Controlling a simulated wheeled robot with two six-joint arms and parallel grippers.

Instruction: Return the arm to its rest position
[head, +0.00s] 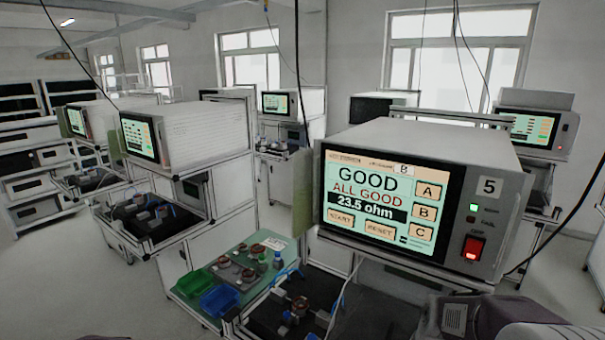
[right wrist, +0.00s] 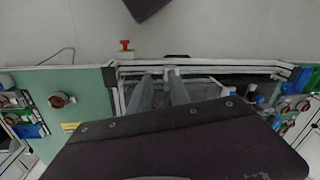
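My right gripper (right wrist: 160,76) shows in the right wrist view as two grey fingers with a gap between them. Nothing is visible in the gap. The fingers point toward a workbench frame (right wrist: 200,75); I cannot tell the distance. In the head view, part of my right arm (head: 515,318) is at the bottom right edge, low and in front of the tester marked 5 (head: 435,160). The tester's screen (head: 385,200) reads GOOD, ALL GOOD, 23.5 ohm. My left gripper is not in view.
A copper-coloured stator (head: 299,306) sits on the dark fixture below the tester. Left of it, a green mat (head: 200,281) holds several stators, a blue bin (head: 220,300) and a green bin (head: 193,283). More test stations stand behind. Cables hang from above.

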